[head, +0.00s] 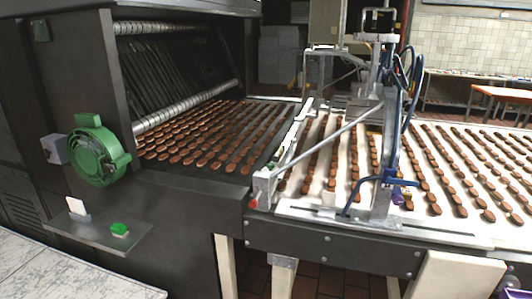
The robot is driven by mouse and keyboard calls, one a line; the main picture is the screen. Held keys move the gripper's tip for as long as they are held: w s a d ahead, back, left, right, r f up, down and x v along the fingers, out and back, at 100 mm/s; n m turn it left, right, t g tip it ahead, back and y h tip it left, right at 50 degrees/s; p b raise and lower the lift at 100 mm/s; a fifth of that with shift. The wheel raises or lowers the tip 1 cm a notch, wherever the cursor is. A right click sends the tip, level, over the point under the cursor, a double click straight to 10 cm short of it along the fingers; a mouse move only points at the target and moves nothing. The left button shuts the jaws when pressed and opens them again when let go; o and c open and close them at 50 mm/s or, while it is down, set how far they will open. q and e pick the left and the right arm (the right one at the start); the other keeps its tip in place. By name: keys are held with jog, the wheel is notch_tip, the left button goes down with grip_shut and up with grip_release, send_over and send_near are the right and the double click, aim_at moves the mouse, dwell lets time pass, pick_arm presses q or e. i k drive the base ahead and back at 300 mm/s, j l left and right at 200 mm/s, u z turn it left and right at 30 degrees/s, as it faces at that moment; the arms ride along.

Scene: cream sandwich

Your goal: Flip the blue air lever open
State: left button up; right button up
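A small blue lever (402,182) is at the lower part of a grey metal upright (384,150) on the near edge of the conveyor. A dark blue bent piece (358,188) reaches from it down to the left; whether it is part of the lever or a hose I cannot tell. A purple piece (397,197) sits just under the lever. The lever is small in the head view, so its open or shut position is unclear. Neither of my grippers is in view.
Rows of brown biscuits (455,180) lie on the white conveyor. A dark oven-like machine (190,195) with a green round fan (97,152) stands at left. A shelf (100,232) with a green button (119,229) juts out below it. Space before the lever looks clear.

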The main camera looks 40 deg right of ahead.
aim_at(399, 182)
jog(key=z, duration=2)
